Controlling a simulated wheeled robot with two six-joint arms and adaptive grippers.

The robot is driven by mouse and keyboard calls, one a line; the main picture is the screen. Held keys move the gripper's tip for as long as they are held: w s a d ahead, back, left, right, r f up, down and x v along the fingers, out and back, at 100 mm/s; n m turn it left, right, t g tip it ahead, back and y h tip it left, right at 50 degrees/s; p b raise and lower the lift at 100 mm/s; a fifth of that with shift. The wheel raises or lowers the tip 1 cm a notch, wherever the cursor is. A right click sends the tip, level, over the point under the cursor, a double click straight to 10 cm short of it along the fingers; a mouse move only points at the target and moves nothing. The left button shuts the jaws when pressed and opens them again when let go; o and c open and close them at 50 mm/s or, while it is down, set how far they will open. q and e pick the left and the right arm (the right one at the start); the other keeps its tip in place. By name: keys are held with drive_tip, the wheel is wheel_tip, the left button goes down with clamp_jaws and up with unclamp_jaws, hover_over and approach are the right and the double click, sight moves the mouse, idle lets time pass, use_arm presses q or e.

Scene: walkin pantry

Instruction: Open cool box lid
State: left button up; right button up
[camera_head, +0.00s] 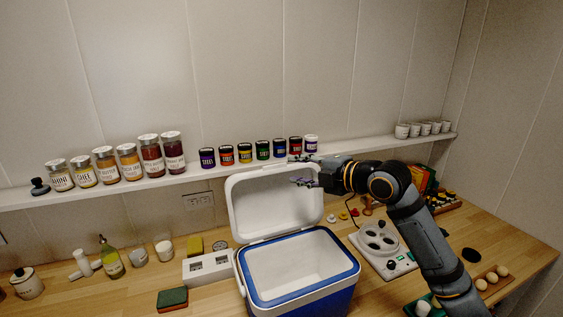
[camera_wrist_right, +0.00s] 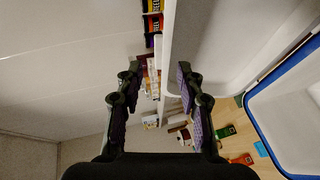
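The cool box (camera_head: 345,275) stands on the counter, blue outside with a white inside, and it looks empty. Its white lid (camera_head: 270,207) is raised and leans back at the rear of the box, inner side facing me. My right gripper (camera_head: 302,171) is at the lid's upper right edge, fingers spread and pointing left. In the right wrist view my right gripper (camera_wrist_right: 157,92) is open, with the pale lid (camera_wrist_right: 215,45) passing beside and behind the right finger. I cannot tell whether a finger touches the lid. My left gripper is out of view.
A wall shelf (camera_head: 110,190) with jars (camera_head: 150,155) and small tins (camera_head: 245,153) runs close behind the lid. A white toaster-like box (camera_head: 207,268) stands left of the cool box. A white hob (camera_head: 382,245) and egg holders (camera_head: 490,280) are on the right.

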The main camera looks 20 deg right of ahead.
sight(276, 166)
drive_tip(key=p+x, duration=0.1)
drive_tip(key=x, duration=0.2)
drive_tip(key=p+x, duration=0.1)
drive_tip(key=x, duration=0.2)
drive_tip(key=shift+s+a+r, duration=0.15)
drive_tip(key=shift+a, duration=0.05)
drive_tip(key=shift+w, duration=0.25)
drive_tip(key=shift+s, duration=0.1)
drive_tip(key=shift+c, duration=0.8)
clamp_jaws()
